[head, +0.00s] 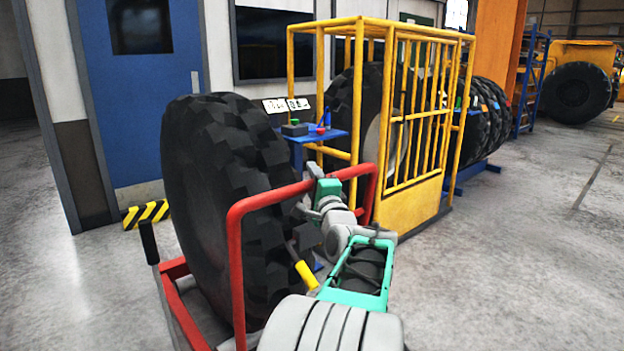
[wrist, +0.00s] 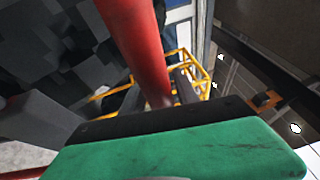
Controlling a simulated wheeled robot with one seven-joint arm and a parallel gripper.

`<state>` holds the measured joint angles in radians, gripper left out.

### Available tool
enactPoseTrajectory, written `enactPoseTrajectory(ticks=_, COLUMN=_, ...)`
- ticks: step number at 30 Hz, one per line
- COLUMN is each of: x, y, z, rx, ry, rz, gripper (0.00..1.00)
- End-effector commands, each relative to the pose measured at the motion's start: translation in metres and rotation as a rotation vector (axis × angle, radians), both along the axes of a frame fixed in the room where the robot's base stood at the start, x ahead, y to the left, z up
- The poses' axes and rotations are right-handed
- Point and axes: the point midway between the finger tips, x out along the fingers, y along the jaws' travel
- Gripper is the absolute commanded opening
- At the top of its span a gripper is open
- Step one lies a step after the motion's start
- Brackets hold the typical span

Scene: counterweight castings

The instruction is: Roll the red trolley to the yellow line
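The red trolley (head: 238,262) stands in front of me in the head view, with a huge black tyre (head: 215,190) upright in its tube frame. My gripper (head: 328,188) is at the upper red rail, near its right part. In the wrist view a red tube (wrist: 138,45) runs down behind the dark edge of my gripper (wrist: 165,118), at or very close to it. No yellow floor line shows clearly in either view.
A yellow cage (head: 420,205) with a tyre inside stands just beyond the trolley. A blue shelf (head: 325,136) holds small items. More tyres (head: 490,120) stand behind the cage. The floor at right is clear.

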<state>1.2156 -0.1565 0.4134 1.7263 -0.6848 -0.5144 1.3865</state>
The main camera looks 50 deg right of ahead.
Motion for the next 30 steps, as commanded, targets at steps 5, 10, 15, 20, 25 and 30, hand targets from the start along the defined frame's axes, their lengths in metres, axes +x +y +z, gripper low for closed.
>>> enactPoseTrajectory(ticks=5, x=-0.0002, y=0.0001, z=0.0000, rx=0.000, ry=0.000, rz=0.000, gripper=0.22)
enactPoseTrajectory(ticks=10, x=-0.0001, y=0.0001, z=-0.0001, rx=0.000, ry=0.000, rz=0.000, gripper=0.08)
enactPoseTrajectory(ticks=15, x=-0.0002, y=0.0002, z=-0.0003, rx=0.000, ry=0.000, rz=0.000, gripper=0.00)
enactPoseTrajectory(ticks=20, x=-0.0002, y=0.0002, z=-0.0003, rx=0.001, ry=0.001, rz=0.000, gripper=0.00)
enactPoseTrajectory(ticks=25, x=-0.0002, y=0.0002, z=-0.0003, rx=0.001, ry=0.001, rz=0.000, gripper=0.00)
enactPoseTrajectory(ticks=30, x=-0.0002, y=0.0002, z=-0.0004, rx=0.001, ry=0.001, rz=0.000, gripper=0.00)
